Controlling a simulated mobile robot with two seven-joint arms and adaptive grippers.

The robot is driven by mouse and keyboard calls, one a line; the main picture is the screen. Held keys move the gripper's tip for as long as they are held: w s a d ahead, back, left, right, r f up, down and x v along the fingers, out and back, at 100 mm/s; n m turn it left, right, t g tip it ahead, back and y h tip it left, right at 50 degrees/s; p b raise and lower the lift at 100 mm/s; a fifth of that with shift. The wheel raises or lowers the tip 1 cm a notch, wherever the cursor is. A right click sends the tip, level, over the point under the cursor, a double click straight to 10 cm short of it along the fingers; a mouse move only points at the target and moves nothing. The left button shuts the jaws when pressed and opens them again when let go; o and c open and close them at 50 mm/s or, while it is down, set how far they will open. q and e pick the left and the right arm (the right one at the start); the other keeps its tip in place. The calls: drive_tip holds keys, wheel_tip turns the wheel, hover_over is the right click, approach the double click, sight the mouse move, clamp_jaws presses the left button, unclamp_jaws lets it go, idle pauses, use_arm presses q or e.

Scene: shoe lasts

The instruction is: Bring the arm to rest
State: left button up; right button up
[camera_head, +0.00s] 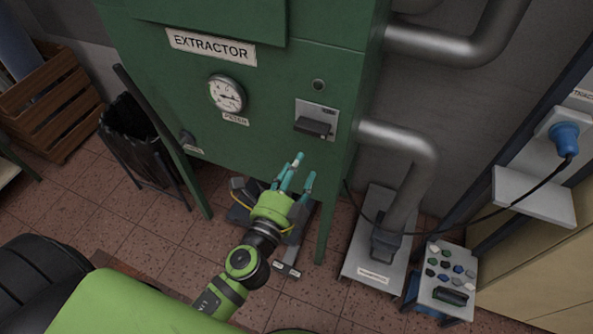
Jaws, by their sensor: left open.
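My left gripper (299,171) reaches up from the bottom of the head view on a green and black arm. Its teal fingers are spread apart with nothing between them. It is in front of the lower edge of the green extractor cabinet (270,110), below a dark lever or handle (313,127) on a grey plate. I cannot tell whether the fingers touch the cabinet, but they appear apart from the lever. My right gripper is not in the view.
A round gauge (227,94) is on the cabinet front. A wooden crate (50,103) and a black bin (140,135) stand at left. Tiled floor shows between.

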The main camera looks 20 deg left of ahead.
use_arm(q)
drive_tip(key=s+a+f+n+g, duration=0.1)
drive_tip(key=s+f+n+g, duration=0.25)
drive_tip(key=f, duration=1.15)
drive_tip(key=s+a+f+n+g, duration=0.1)
drive_tip(key=s+f+n+g, duration=0.3)
drive_tip(key=f, duration=1.1)
drive_tip(key=s+a+f+n+g, duration=0.1)
drive_tip(key=s+f+n+g, duration=0.2)
drive_tip(key=s+f, duration=0.3)
drive_tip(key=s+a+f+n+g, duration=0.2)
drive_tip(key=s+f, duration=0.4)
drive_tip(key=s, duration=0.7)
drive_tip(key=s+a+f+n+g, duration=0.2)
drive_tip(key=s+f+n+g, duration=0.1)
drive_tip(key=s+f, duration=0.4)
drive_tip(key=s+g, duration=0.1)
drive_tip(key=s, duration=0.2)
drive_tip(key=shift+n+y, duration=0.3)
drive_tip(key=shift+n, duration=0.05)
drive_tip(key=shift+g, duration=0.25)
drive_tip(key=shift+c, duration=1.3)
drive_tip(key=shift+s+a, duration=0.1)
drive_tip(key=shift+s, duration=0.1)
